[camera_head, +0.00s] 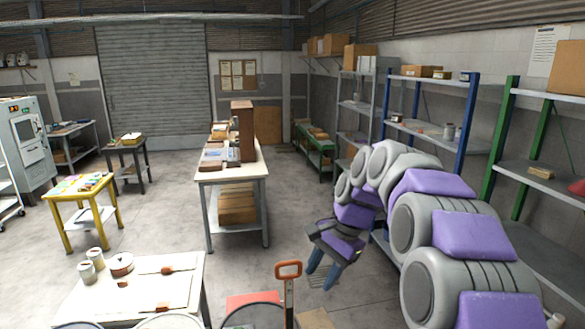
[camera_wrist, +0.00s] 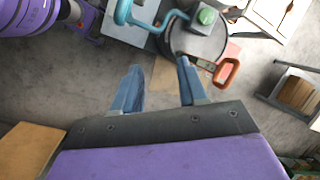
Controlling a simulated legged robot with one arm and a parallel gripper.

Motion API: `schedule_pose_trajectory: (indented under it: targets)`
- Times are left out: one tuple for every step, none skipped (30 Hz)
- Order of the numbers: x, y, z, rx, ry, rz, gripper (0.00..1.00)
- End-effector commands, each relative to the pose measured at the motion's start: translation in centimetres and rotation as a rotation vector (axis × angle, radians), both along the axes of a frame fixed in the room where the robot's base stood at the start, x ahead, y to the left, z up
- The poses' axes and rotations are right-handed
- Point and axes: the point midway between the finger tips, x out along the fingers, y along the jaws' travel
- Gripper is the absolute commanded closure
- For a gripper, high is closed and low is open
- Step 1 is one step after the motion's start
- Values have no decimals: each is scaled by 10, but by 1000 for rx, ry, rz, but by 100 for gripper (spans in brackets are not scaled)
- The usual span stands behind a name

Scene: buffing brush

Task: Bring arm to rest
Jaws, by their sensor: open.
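My arm, grey with purple panels, reaches in from the right of the head view and bends down toward the floor. My gripper (camera_head: 321,276) hangs at its end with two blue fingers apart. In the wrist view my gripper (camera_wrist: 160,85) is open, with bare concrete floor and a brown patch between the fingers. Nothing is held. An orange-handled tool (camera_head: 288,270) stands just left of the gripper in the head view. Its orange loop (camera_wrist: 227,72) shows right of the fingers in the wrist view.
A white table (camera_head: 190,262) with cans and brushes stands at front left. A yellow table (camera_head: 70,206) and a long workbench (camera_head: 252,172) stand behind. Blue (camera_head: 466,112) and green (camera_head: 495,140) shelf racks line the right wall. A dark round top (camera_wrist: 190,45) lies beyond the fingers.

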Motion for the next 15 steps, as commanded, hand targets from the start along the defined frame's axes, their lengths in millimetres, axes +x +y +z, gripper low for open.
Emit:
schedule_pose_trajectory:
  targets:
    - [-16,-1,-9,-10,-6,31,58]
    - [-24,-2,-13,-17,-8,53,58]
    - [-36,-3,-19,-27,-12,79,58]
    - [-44,-5,-22,-34,-19,99,58]
    - [-53,-6,-27,-42,-18,120,58]
    - [-66,-7,-34,-51,-19,148,58]
    - [-75,-8,-38,-58,-23,170,58]
    - [-85,-10,-43,-67,-23,191,58]
    - [-97,-12,-51,-77,-24,219,58]
    - [-106,-13,-56,-85,-29,240,58]
    - [-115,-15,-61,-93,-30,262,58]
    - [-127,-17,-69,-104,-32,289,58]
    - [-137,-19,-75,-113,-32,311,58]
    - [-148,-21,-81,-121,-31,333,58]
    - [-160,-24,-88,-131,-33,361,58]
